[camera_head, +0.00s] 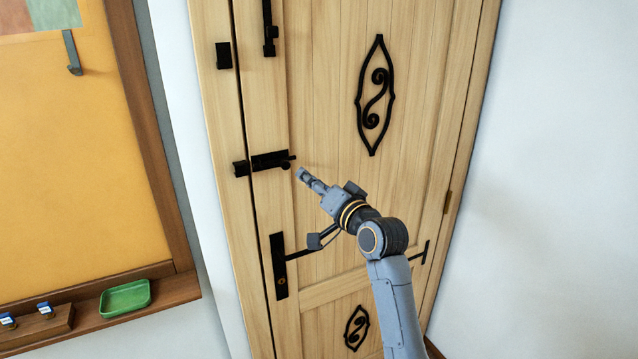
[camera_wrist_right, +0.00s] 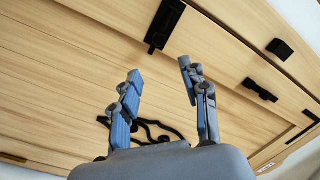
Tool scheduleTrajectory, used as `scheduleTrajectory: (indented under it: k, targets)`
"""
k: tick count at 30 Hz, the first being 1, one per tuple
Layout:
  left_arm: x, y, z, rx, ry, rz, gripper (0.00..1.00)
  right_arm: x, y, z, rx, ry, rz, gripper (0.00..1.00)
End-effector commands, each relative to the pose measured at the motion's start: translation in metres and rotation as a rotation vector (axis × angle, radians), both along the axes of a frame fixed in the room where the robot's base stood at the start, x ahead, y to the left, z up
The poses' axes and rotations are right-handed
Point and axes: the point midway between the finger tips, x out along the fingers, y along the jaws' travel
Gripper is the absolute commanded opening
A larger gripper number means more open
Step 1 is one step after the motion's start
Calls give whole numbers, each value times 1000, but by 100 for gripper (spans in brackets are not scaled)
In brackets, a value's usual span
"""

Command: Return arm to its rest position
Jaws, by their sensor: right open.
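My left gripper is in neither view.
A black handle (camera_head: 279,265) is below the bolt, near my right arm. Another black bolt (camera_head: 269,28) is higher up. A board with an orange panel (camera_head: 75,160) is at left, with a green tray (camera_head: 125,298) on its ledge. The white wall (camera_head: 540,180) at right is bare.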

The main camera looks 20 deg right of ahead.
Motion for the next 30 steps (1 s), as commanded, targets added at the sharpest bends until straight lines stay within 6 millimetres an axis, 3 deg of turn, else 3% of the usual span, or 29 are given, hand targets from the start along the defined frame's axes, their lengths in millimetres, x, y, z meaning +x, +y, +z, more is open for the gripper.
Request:
scheduleTrajectory:
  k: [13,17,20,25,30]
  targets:
    - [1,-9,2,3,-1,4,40,0,0,-1,0,1,0,45]
    - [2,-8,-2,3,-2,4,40,5,2,-28,-12,40,-2,45]
    - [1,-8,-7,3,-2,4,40,11,4,-80,-42,114,-7,45]
    - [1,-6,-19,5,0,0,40,11,11,-209,-128,287,-8,45]
    - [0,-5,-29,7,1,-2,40,-15,19,-337,-230,457,11,45]
